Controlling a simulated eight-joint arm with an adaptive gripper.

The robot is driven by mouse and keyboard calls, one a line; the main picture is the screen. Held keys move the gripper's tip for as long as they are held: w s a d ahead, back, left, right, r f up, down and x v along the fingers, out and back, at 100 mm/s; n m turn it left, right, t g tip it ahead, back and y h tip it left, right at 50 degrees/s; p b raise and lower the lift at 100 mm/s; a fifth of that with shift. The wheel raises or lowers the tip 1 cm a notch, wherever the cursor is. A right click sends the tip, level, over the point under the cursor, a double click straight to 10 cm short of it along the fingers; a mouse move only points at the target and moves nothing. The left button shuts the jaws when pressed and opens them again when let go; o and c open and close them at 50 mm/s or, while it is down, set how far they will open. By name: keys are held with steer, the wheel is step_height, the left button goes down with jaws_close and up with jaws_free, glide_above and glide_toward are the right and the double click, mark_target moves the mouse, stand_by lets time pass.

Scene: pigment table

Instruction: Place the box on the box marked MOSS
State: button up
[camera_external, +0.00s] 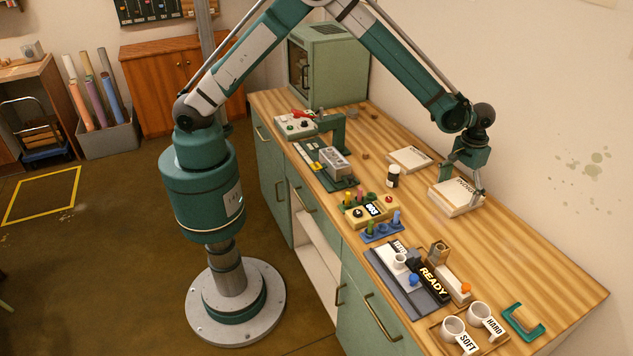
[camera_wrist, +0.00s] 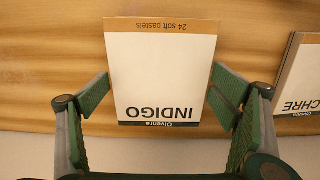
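A flat pale box (camera_external: 455,197) lies on the bench at the right of the external view, with lettering too small to read. In the wrist view a white-topped box (camera_wrist: 160,70) with a tan edge reads INDIGO upside down. My gripper (camera_external: 464,184) is at the pale box, pointing down. In the wrist view my gripper (camera_wrist: 160,88) is open, with one finger on each side of the INDIGO box and gaps between. A second flat box (camera_external: 410,158) lies farther back; in the wrist view a neighbouring box (camera_wrist: 302,82) shows only "CHRE". No MOSS marking is readable.
A dark bottle (camera_external: 393,177) stands left of the boxes. Several coloured pegs, a READY tray (camera_external: 432,283) and cups marked SOFT (camera_external: 453,328) and HARD (camera_external: 480,313) fill the front. The wall runs close behind the boxes. Bare bench (camera_external: 530,260) lies at the right.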

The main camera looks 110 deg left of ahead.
mark_target(457, 192)
steer(key=shift+o, duration=0.8)
steer(key=shift+r, duration=0.25)
step_height(457, 192, up, 12)
stand_by(0.7)
steer(key=shift+d, duration=0.1)
